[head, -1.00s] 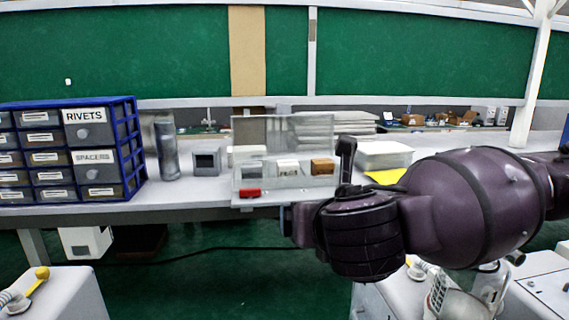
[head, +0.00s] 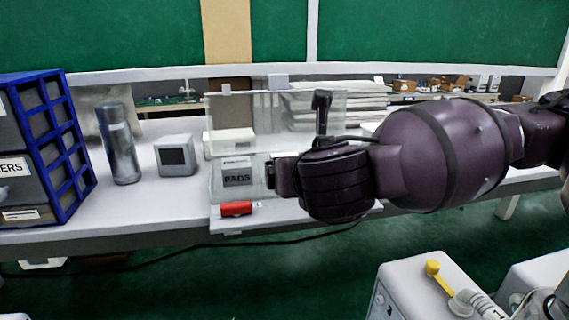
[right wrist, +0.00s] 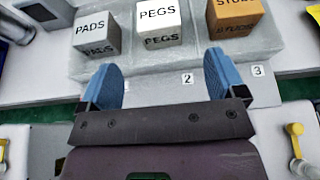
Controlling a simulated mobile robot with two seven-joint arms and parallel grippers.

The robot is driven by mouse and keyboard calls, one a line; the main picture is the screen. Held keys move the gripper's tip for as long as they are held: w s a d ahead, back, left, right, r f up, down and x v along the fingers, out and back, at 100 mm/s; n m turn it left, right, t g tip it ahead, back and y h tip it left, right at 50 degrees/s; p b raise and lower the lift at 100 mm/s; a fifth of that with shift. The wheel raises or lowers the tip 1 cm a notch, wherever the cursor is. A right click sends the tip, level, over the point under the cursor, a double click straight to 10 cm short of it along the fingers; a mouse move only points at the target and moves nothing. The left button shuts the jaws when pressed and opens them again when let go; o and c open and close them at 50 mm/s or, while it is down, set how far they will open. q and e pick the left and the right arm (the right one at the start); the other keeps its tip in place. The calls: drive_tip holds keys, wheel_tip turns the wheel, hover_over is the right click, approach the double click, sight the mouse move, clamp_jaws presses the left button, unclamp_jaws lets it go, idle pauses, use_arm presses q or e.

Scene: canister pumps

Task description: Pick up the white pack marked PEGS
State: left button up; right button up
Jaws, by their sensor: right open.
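The white pack marked PEGS (right wrist: 158,22) sits in the middle of a row in the right wrist view, at the rear of a light grey stand (right wrist: 135,65). The grey PADS pack (right wrist: 97,32) is left of it and the orange pack (right wrist: 234,16), its lettering partly cut off, is right. My right gripper (right wrist: 162,80) is open and empty, its blue fingers spread in front of the PEGS pack, apart from it. In the head view my right arm hides the PEGS pack; the PADS pack (head: 237,176) shows. My left gripper is out of view.
A clear panel (head: 232,108) rises behind the packs. A red object (head: 236,208) lies at the stand's front. A grey box (head: 176,156), a metallic cylinder (head: 119,145) and a blue-framed drawer cabinet (head: 45,150) stand to the left. Number labels mark the stand's front.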

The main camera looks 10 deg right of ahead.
drive_tip(key=shift+p+x, duration=0.7)
drive_tip(key=shift+x, duration=3.6)
drive_tip(key=shift+c, duration=0.3)
drive_tip(key=c, duration=1)
